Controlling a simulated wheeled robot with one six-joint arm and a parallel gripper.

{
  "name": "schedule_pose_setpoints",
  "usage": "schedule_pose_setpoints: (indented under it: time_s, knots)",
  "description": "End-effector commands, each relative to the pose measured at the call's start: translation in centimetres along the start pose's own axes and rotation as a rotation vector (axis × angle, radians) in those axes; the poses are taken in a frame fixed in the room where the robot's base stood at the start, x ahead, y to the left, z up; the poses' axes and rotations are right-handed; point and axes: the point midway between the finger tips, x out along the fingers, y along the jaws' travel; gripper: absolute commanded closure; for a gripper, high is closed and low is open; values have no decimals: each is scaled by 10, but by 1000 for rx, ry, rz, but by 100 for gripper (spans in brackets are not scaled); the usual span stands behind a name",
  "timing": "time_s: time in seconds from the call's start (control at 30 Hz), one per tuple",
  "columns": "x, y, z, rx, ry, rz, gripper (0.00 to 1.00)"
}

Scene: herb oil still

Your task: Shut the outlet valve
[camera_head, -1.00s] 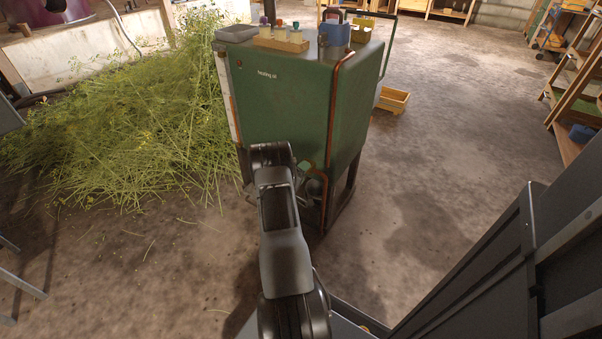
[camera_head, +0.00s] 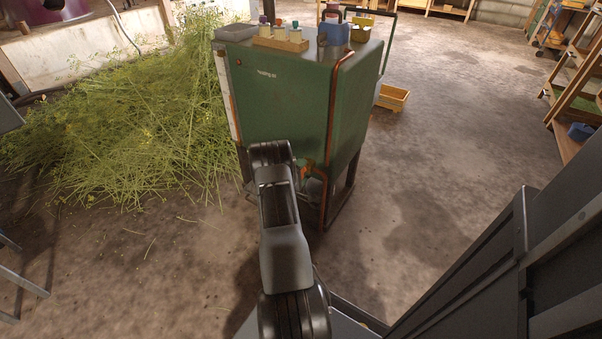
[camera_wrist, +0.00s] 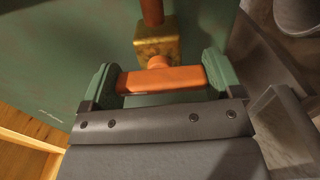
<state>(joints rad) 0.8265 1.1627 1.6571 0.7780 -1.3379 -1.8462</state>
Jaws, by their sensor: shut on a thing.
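The outlet valve is under the green tank (camera_head: 285,105). In the wrist view its brass body (camera_wrist: 157,43) hangs on a copper pipe (camera_wrist: 152,10), with an orange handle (camera_wrist: 160,80) in front. My gripper (camera_wrist: 160,76) is shut on the orange handle, with one green finger pad at each end of it. The handle lies crosswise, at about a right angle to the pipe in this view. In the head view my arm hides most of the valve; a small orange part (camera_head: 308,164) shows beside the arm's end.
A copper pipe (camera_head: 331,130) runs down the tank's front. Bottles in a wooden rack (camera_head: 281,43), a grey tray (camera_head: 236,32) and a blue container (camera_head: 333,33) stand on top. Cut herbs (camera_head: 120,140) lie left. A wooden crate (camera_head: 393,97) stands behind.

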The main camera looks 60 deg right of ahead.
Motion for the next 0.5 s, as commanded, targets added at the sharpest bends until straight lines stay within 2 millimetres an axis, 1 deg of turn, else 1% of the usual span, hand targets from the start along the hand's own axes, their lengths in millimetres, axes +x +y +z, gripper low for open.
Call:
schedule_pose_setpoints:
  time_s: [0.17, 0.2, 0.3, 0.33, 0.5]
  knots:
    - [0, 1, 0, -3, -1, 3, 38]
    - [0, 1, 0, -3, -1, 3, 12]
    - [0, 1, 0, -2, 0, 2, 2]
    - [0, 1, 0, -2, 0, 2, 0]
    - [-1, 0, 0, -2, 1, 1, 0]
